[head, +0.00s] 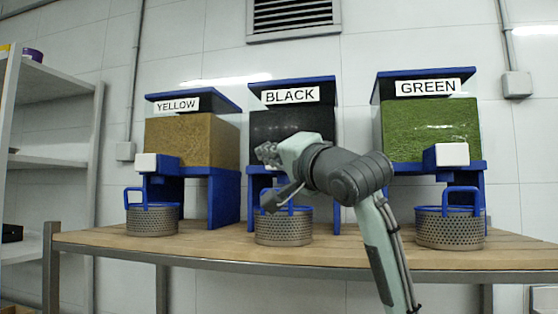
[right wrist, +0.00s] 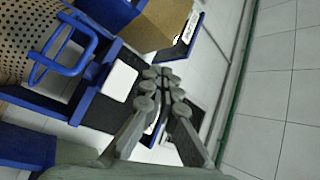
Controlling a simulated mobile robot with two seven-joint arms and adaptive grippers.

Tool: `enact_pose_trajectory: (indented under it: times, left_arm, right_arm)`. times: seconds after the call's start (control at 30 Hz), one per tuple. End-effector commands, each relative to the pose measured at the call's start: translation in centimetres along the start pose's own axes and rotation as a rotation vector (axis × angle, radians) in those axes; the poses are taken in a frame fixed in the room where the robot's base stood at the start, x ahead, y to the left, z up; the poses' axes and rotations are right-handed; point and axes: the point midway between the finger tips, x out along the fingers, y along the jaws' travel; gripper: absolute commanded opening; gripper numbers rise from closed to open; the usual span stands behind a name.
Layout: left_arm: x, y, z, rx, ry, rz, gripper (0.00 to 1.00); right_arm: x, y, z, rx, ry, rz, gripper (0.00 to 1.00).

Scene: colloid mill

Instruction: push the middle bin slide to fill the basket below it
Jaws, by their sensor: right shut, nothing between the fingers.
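The middle bin (head: 290,124), labelled BLACK and holding dark material, stands in its blue frame on the wooden bench. Its slide is hidden behind my right arm in the head view. The perforated metal basket (head: 284,230) with a blue handle stands below it; its inside cannot be seen. My right gripper (head: 266,153) is shut and empty in front of the bin. In the right wrist view, the fingers (right wrist: 165,73) are closed together, with a white block (right wrist: 120,80) close beside them. I cannot tell whether they touch. My left gripper is out of view.
The YELLOW bin (head: 190,141) stands left with a basket (head: 152,220) below. The GREEN bin (head: 431,128) stands right with its basket (head: 450,228). The wooden bench (head: 205,245) has a metal front edge. A shelf rack (head: 50,164) is at far left.

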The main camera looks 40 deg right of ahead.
Motion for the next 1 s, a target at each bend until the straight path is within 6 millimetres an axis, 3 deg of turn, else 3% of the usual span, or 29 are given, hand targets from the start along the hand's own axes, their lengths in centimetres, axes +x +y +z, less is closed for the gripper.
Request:
enact_pose_trajectory:
  times: [0.2, 0.5, 1.0]
  left_arm:
    - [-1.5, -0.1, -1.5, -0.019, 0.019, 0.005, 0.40]
    - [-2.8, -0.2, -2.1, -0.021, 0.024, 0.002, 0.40]
    - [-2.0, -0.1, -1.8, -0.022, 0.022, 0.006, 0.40]
  right_arm:
    - [1.4, 1.3, -1.1, 0.000, 0.002, 0.004, 0.00]
    - [4.4, 3.3, -3.3, 0.001, 0.000, 0.004, 0.00]
    - [6.0, 4.4, -4.4, -0.001, 0.000, 0.000, 0.00]
